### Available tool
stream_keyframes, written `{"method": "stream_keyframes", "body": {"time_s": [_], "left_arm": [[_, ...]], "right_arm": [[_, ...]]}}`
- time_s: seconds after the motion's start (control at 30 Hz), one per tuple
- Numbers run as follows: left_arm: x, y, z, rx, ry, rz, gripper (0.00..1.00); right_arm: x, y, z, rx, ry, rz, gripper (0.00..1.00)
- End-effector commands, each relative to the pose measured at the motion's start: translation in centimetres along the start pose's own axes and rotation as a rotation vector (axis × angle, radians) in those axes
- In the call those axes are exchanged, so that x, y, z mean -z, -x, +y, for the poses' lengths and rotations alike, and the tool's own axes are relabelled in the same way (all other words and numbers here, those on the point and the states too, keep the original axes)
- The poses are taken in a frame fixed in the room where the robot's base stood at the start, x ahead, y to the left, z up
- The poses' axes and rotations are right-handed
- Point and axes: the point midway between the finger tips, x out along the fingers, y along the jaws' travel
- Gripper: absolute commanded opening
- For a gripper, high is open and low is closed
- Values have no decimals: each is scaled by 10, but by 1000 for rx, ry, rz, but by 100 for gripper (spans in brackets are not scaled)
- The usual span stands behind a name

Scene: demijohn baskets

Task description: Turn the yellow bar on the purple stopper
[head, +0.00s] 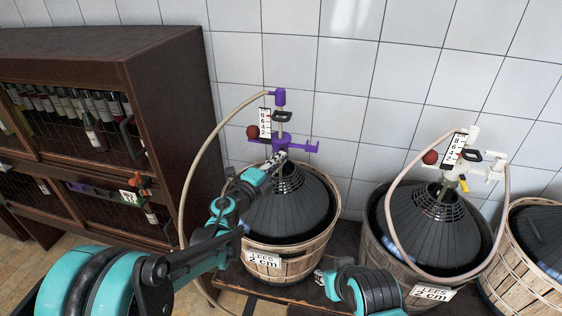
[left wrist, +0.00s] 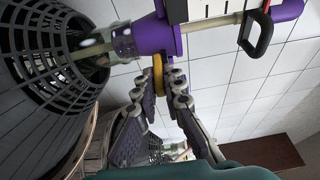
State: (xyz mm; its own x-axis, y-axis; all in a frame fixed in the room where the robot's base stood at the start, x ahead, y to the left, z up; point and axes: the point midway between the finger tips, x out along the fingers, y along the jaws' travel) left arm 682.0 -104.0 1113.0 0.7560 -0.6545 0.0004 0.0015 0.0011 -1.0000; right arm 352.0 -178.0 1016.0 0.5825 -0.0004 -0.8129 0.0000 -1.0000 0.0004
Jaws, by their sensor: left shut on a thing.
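The purple stopper (head: 284,144) sits at the neck of the left black demijohn basket cone (head: 290,205). It carries a clear tube, a scale, a black handle and a purple side arm. In the left wrist view the purple stopper body (left wrist: 154,36) is close above my left gripper (left wrist: 158,84). The yellow bar (left wrist: 158,70) shows between its fingertips, which are closed on it. In the head view my left gripper (head: 272,165) reaches the stopper from the left and hides the bar. A small part of what looks like my right gripper (head: 320,277) shows low down, its fingers unclear.
A beige hose (head: 190,165) loops from the purple stopper's top down past my left arm. A second demijohn with a white stopper (head: 480,160) and its own yellow bar (head: 463,186) stands to the right. A dark bottle cabinet (head: 165,100) stands left. A tiled wall is behind.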

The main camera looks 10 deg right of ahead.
Motion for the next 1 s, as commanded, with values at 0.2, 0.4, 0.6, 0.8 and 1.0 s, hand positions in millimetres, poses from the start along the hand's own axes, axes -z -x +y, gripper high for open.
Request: {"method": "stream_keyframes", "body": {"time_s": [0.2,0.4,0.6,0.8,1.0], "left_arm": [[-5,0,-1,2,2,63,0],[-5,0,-2,2,3,85,0],[-5,-1,-2,2,3,87,0],[-5,-1,-2,2,3,87,22],[-4,0,-1,2,2,89,30]], "right_arm": [[0,0,0,0,0,0,31],[0,0,0,0,0,0,31],[0,0,0,0,0,0,31],[0,0,0,0,0,0,31],[0,0,0,0,0,0,31]]}}
